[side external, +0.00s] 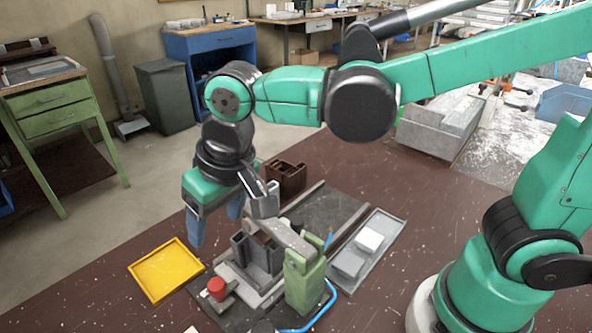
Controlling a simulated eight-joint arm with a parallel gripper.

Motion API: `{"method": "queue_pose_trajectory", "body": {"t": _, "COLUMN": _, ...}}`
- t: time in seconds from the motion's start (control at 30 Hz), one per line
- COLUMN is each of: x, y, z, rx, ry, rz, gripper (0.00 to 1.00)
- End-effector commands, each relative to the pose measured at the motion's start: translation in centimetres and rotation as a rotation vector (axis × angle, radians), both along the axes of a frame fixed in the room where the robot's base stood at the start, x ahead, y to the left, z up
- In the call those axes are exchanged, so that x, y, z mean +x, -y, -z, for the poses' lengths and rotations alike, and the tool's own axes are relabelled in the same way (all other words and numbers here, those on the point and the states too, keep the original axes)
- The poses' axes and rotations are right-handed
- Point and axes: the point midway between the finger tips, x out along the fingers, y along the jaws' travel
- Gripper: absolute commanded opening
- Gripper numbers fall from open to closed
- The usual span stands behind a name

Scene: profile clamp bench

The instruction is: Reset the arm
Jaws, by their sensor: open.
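My gripper (216,217) hangs down over the bench with its blue fingers apart and nothing seen between them. It is above and left of the clamp fixture, behind the yellow tray in the picture. The clamp fixture has a green body (305,279), a grey arm, and a red knob (216,288) at its front left. Grey upright profile pieces (259,256) stand in the fixture, partly hidden by the clamp arm. No contact between my gripper and the fixture is visible.
An empty yellow tray (141,267) lies left of the fixture. A grey tray (396,224) with pale blocks (369,240) lies right. A dark brown box (287,178) stands behind. A blue hose (325,306) curves at the front. The brown tabletop (385,290) has free room.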

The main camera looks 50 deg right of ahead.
Motion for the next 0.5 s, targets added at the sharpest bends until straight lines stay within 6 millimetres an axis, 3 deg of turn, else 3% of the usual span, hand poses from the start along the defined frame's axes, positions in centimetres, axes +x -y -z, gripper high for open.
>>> {"method": "queue_pose_trajectory", "body": {"t": 0.17, "x": -0.4, "y": 2.4, "z": -1.8, "rx": 0.080, "ry": 0.161, "rz": 0.037, "gripper": 0.65}}
{"method": "queue_pose_trajectory", "body": {"t": 0.4, "x": -1.6, "y": 12.0, "z": -0.9, "rx": 0.000, "ry": 0.297, "rz": 0.095, "gripper": 0.65}}
{"method": "queue_pose_trajectory", "body": {"t": 0.5, "x": -2.3, "y": 14.4, "z": -0.3, "rx": -0.039, "ry": 0.331, "rz": 0.105, "gripper": 0.65}}
